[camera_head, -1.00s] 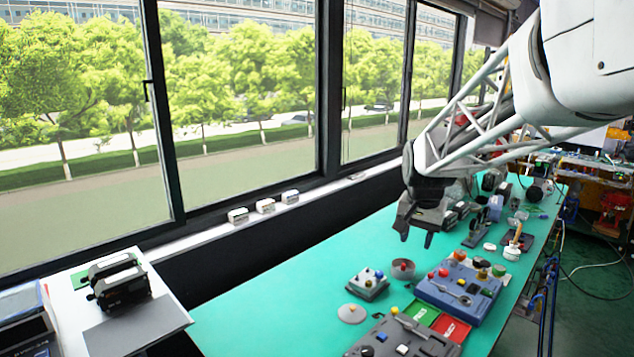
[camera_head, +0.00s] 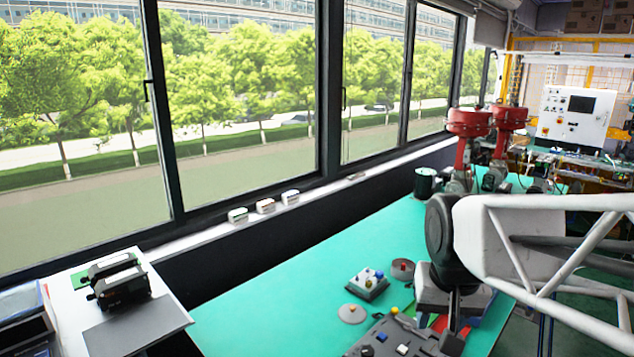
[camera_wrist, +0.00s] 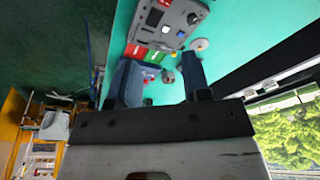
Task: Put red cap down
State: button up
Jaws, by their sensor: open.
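My gripper (camera_wrist: 160,82) is open, with its two dark fingers apart and nothing seen held between them. In the head view my wrist and gripper hang over the right part of the teal table and hide most of the blue-grey box there. A small red piece, possibly the red cap, shows in the round grey dish (camera_head: 402,269); I cannot tell for sure. In the wrist view a red mat (camera_wrist: 136,50) and a green mat (camera_wrist: 158,56) lie beyond the fingers. The red mat is mostly hidden in the head view.
A grey panel (camera_wrist: 172,22) with coloured knobs lies beside the mats. A small grey block with coloured buttons (camera_head: 369,284) and a flat grey disc (camera_head: 352,313) stand left of my gripper. Red valve actuators (camera_head: 468,123) stand at the far end. The table's left part is clear.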

jog(key=s+f+n, duration=0.1)
jog(key=s+f, duration=0.2)
jog(key=s, duration=0.5)
jog(key=shift+s+a+n, duration=0.2)
jog(key=shift+a+n, duration=0.1)
jog(key=shift+a, duration=0.05)
